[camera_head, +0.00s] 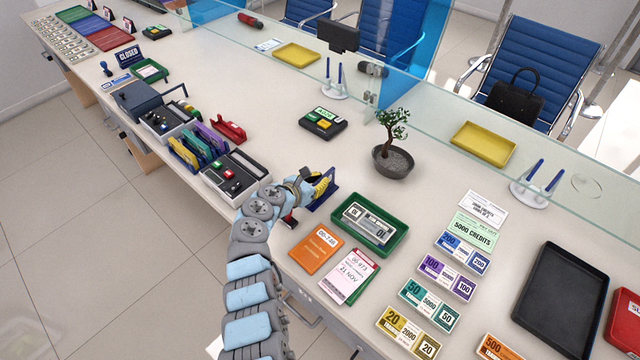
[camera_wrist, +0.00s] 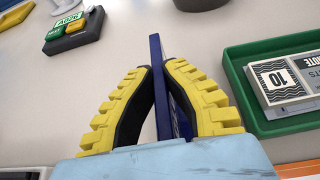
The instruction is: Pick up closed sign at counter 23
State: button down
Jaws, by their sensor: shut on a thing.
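My gripper (camera_head: 318,184) is over the near part of the counter, left of the green tray. In the wrist view its yellow ribbed fingers (camera_wrist: 158,72) are closed on a thin dark-blue sign (camera_wrist: 156,48), seen nearly edge-on. The sign's blue edge (camera_head: 333,187) also shows beside the fingers in the head view. Its lettering is turned away or hidden. I cannot tell whether it touches the counter. Another blue sign (camera_head: 128,56), reading CLOSED, stands at the far left of the counter.
A green tray (camera_head: 399,239) with banknotes is right of my gripper. A potted bonsai (camera_head: 393,163) and a button box (camera_head: 323,123) stand beyond. Orange and pink papers (camera_head: 316,249) lie in front. A stamp box (camera_head: 236,172) is left. Glass (camera_head: 480,128) edges the far side.

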aim_at(321, 199)
notch_tip(321, 199, up, 4)
jog(key=shift+s+f+p, duration=0.1)
jog(key=shift+s+p, duration=0.05)
jog(key=shift+p, duration=1.1)
jog(key=s+r+p, duration=0.5)
jog(key=s+r, duration=0.4)
jog(key=s, duration=0.4)
jog(key=shift+s, duration=0.35)
